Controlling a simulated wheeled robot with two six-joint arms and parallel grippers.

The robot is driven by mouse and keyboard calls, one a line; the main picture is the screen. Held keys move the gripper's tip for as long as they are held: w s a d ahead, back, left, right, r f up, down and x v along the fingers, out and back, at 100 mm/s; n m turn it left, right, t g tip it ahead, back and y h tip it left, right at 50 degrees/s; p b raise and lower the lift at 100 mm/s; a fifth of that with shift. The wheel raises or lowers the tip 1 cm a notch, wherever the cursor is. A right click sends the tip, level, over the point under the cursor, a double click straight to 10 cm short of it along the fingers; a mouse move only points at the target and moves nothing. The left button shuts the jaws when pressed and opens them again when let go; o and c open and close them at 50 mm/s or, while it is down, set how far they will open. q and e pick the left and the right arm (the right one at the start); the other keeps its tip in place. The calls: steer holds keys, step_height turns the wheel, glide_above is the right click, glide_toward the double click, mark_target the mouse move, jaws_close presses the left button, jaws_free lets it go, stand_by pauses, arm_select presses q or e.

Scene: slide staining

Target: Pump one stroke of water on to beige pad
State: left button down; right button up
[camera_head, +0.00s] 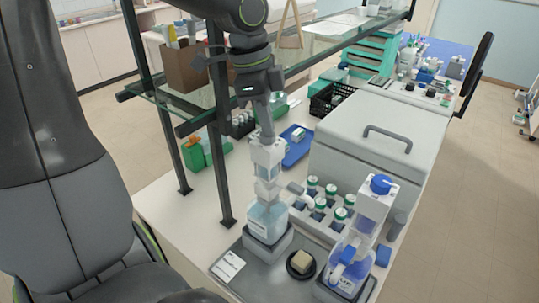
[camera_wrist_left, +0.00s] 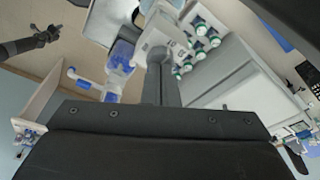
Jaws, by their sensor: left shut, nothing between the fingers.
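The beige pad (camera_head: 302,259) sits in a small round black dish on the grey tray. Just behind and left of it stands a clear dispenser bottle (camera_head: 267,218) with pale blue liquid and a white pump head, on a grey block. My left gripper (camera_head: 262,132) points down over this pump, shut and empty, its tips at the top of the pump head. I cannot tell whether they press on it. In the left wrist view the fingers (camera_wrist_left: 160,82) reach toward the white pump head (camera_wrist_left: 158,35). My right gripper (camera_wrist_left: 46,36) shows small at the upper left there; its jaw state is unclear.
A second dispenser with a blue cap (camera_head: 350,240) stands right of the pad. A rack of green-capped bottles (camera_head: 322,205) lies behind, before a large white box (camera_head: 365,140). A glass shelf (camera_head: 300,60) on dark posts rises close to my left arm.

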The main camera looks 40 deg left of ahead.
arm_select(q)
steer(key=shift+s+f+b, duration=0.1)
steer(key=shift+f+b, duration=0.05)
steer(key=shift+b, duration=0.15)
stand_by(0.8)
steer(key=shift+r+p, duration=0.5)
steer(key=shift+r, duration=0.8)
step_height(320, 180, up, 5)
steer(key=p, duration=0.3)
stand_by(0.6)
